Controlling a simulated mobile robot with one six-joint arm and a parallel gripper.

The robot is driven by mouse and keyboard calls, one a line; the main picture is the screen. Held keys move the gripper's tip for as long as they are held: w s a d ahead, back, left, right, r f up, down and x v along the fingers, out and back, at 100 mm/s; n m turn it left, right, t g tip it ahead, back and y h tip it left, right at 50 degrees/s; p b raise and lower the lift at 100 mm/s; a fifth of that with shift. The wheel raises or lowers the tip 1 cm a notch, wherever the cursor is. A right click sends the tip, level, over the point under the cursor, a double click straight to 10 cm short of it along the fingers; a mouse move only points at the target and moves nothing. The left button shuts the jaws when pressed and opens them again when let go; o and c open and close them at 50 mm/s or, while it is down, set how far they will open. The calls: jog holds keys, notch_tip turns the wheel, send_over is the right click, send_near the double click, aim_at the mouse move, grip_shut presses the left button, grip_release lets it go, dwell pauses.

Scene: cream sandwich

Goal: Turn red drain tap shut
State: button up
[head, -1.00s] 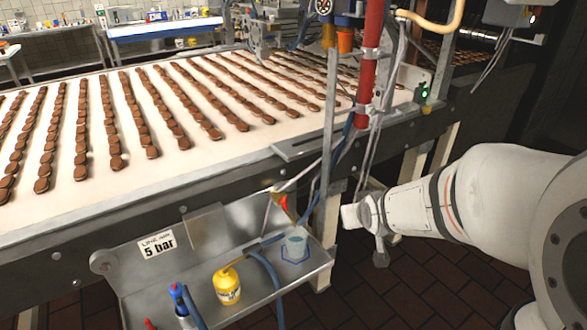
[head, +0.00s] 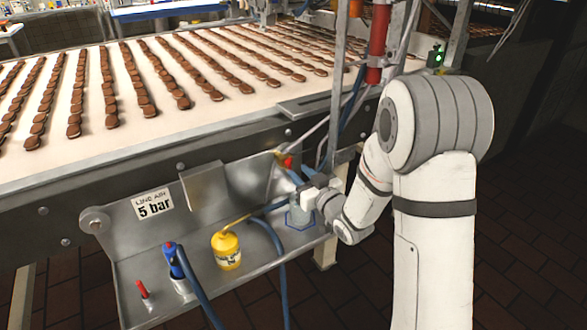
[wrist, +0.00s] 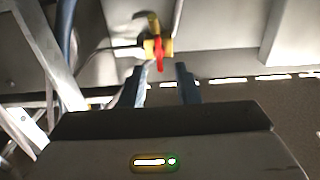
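The red drain tap handle (head: 288,162) is at the back right of the metal tray, under the conveyor edge. In the wrist view the red handle (wrist: 160,52) points down across a yellow tap body (wrist: 149,46). My gripper (head: 302,182) is just below and right of the tap in the head view. In the wrist view its two dark fingers (wrist: 163,78) are apart with nothing between them. The handle is just beyond the fingertips, roughly centred on the gap. I cannot tell whether a finger touches it.
A clear cup (head: 296,215) stands in a blue hexagon outline below my gripper and is partly hidden. A vertical metal post (head: 337,90) stands close to my gripper.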

aim_at(291, 165)
jog(key=shift+x, duration=2.05)
jog(key=shift+c, duration=0.4)
grip_shut()
jog(key=shift+a, duration=0.15)
